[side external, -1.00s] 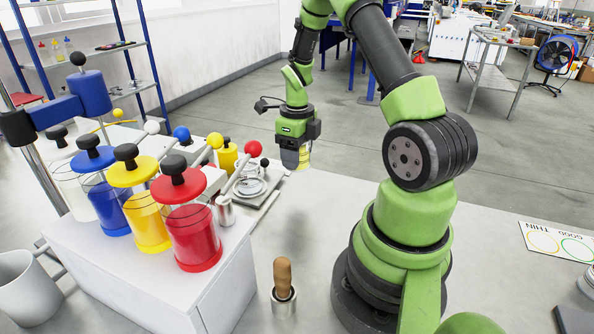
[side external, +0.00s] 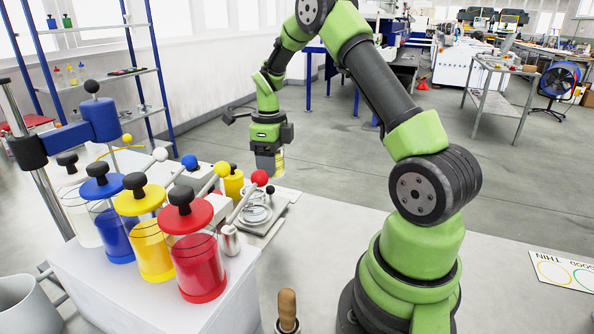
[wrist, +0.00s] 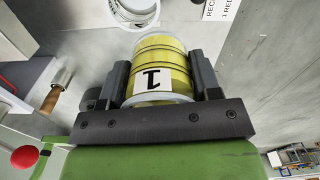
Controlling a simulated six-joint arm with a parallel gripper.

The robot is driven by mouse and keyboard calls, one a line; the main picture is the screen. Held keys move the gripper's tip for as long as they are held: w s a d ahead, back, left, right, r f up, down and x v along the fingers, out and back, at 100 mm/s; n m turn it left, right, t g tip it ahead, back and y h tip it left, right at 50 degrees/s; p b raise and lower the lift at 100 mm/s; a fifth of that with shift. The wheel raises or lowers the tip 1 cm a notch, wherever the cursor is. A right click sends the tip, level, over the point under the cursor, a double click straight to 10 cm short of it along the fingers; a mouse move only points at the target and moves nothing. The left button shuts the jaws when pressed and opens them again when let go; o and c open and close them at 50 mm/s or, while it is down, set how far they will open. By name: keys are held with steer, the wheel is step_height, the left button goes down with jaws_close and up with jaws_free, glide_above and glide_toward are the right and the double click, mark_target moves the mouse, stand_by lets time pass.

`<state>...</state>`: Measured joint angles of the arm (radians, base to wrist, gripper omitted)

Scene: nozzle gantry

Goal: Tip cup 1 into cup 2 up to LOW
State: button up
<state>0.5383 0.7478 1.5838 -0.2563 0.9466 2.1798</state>
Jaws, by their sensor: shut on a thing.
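Cup 1 (wrist: 158,70) is a clear cup with yellow contents, dark ring lines and a label "1". My gripper (wrist: 160,85) is shut on it, with one finger on each side. In the side external view my gripper (side external: 272,160) holds cup 1 (side external: 280,163) in the air, behind and above the scale, apart from it. A clear round vessel (side external: 256,213) sits on the scale; I cannot read a label on it. A pale-rimmed round vessel (wrist: 135,12) shows beyond cup 1 in the wrist view; I cannot tell whether it is cup 2.
The scale (side external: 277,213) stands right of the dispenser with white, blue, yellow and red (side external: 200,268) pots. Their ball-tipped levers rise near the scale. A yellow container (side external: 233,185) stands behind. A wooden-handled tool (side external: 288,308) stands in front. The bench right of the scale is clear.

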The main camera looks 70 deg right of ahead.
steer(key=w+a+r+n+t+y, duration=0.1)
steer(key=w+a+n+t, duration=0.2)
steer(key=w, duration=0.4)
steer(key=shift+w+a+r+t+y, duration=0.15)
steer(key=shift+w+a+t+y, duration=0.3)
steer(key=shift+a, duration=0.4)
steer(key=shift+t, duration=0.35)
stand_by(0.4)
steer(key=shift+w+a+f+t+y, duration=0.15)
steer(key=shift+t+y, duration=0.45)
steer(key=shift+t, duration=0.5)
steer(key=shift+w+f+t+y, duration=0.15)
steer(key=shift+t+y, duration=0.4)
steer(key=shift+t, duration=0.55)
stand_by(3.5)
